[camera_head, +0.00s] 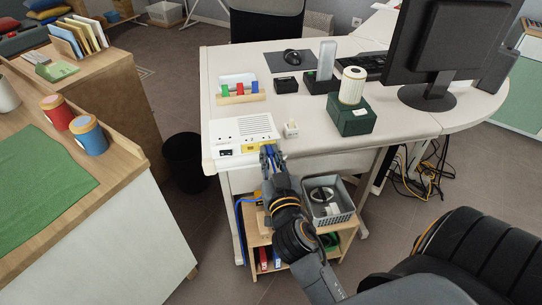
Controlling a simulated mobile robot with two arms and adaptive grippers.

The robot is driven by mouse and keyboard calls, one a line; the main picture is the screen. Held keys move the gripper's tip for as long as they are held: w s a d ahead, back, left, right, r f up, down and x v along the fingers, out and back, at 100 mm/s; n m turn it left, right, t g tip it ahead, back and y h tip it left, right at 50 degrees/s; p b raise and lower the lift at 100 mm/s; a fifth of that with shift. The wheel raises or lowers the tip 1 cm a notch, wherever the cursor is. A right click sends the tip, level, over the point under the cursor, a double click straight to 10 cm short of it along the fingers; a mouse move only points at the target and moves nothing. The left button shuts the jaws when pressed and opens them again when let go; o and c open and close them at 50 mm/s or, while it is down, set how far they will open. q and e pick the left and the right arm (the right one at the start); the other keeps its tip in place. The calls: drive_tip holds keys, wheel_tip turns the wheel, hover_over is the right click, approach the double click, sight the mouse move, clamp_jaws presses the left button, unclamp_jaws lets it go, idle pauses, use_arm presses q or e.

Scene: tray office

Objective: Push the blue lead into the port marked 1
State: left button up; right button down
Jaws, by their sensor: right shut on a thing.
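A white box (240,128) with a slotted top sits at the desk's near left edge. Its front has a dark socket at the left and a yellow strip (254,148) at the right; the port marks are too small to read. My right gripper (267,152) is shut on the blue lead, at the right end of the yellow strip. The blue lead's cable (238,212) shows lower down, by the small shelf. The gripper hides the lead's tip, so I cannot tell whether it is inside a port. My left gripper is not in view.
A small white block (291,129) stands just right of the box. Behind are a wooden holder (240,97) with coloured pieces and a dark green box (351,115) with a white roll. A grey basket (331,213) stands on the shelf below the desk.

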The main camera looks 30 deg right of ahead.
drive_tip(key=shift+w, duration=0.1)
idle(0.7)
drive_tip(key=c, duration=1.3)
unclamp_jaws()
drive_tip(key=shift+o, duration=0.2)
